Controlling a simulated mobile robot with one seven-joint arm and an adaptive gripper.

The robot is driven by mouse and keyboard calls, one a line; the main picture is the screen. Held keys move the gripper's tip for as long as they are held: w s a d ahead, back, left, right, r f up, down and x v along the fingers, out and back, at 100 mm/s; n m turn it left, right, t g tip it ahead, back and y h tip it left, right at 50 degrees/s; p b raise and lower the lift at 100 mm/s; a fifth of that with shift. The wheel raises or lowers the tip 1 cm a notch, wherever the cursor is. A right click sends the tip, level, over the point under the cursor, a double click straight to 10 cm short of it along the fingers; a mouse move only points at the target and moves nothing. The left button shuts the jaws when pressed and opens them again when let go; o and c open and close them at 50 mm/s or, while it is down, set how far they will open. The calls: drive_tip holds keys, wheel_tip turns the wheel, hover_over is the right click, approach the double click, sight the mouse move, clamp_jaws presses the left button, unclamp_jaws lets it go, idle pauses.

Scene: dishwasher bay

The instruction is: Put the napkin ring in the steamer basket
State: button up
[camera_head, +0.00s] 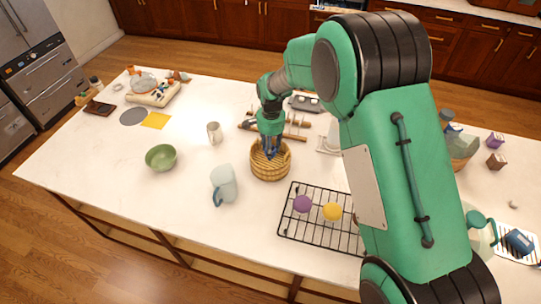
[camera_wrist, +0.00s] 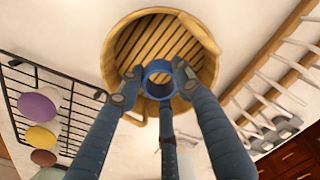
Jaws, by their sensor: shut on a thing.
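The steamer basket (camera_head: 271,170) is a round, tan, woven basket standing on the white counter near the middle of the head view. In the wrist view the basket (camera_wrist: 209,70) is seen from above, with a slatted floor. The napkin ring (camera_wrist: 158,79) is a small blue ring between my fingertips. My gripper (camera_wrist: 155,85) is shut on it and holds it over the basket opening, towards the near rim. In the head view my gripper (camera_head: 270,150) points down at the basket. The ring cannot be told apart from the blue fingers there.
A black wire rack (camera_head: 318,220) with purple and yellow round items stands right of the basket. A pale mug (camera_head: 223,184) and a green bowl (camera_head: 161,158) stand to its left. A wooden rack (camera_head: 294,137) lies behind. The counter's front left is clear.

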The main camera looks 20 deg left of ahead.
drive_tip(key=shift+f, duration=1.85)
drive_tip(key=shift+f, duration=0.1)
drive_tip(key=o, duration=0.9)
wheel_tip(320, 180, up, 12)
drive_tip(key=shift+r, duration=0.1)
drive_tip(key=shift+d+r, duration=0.1)
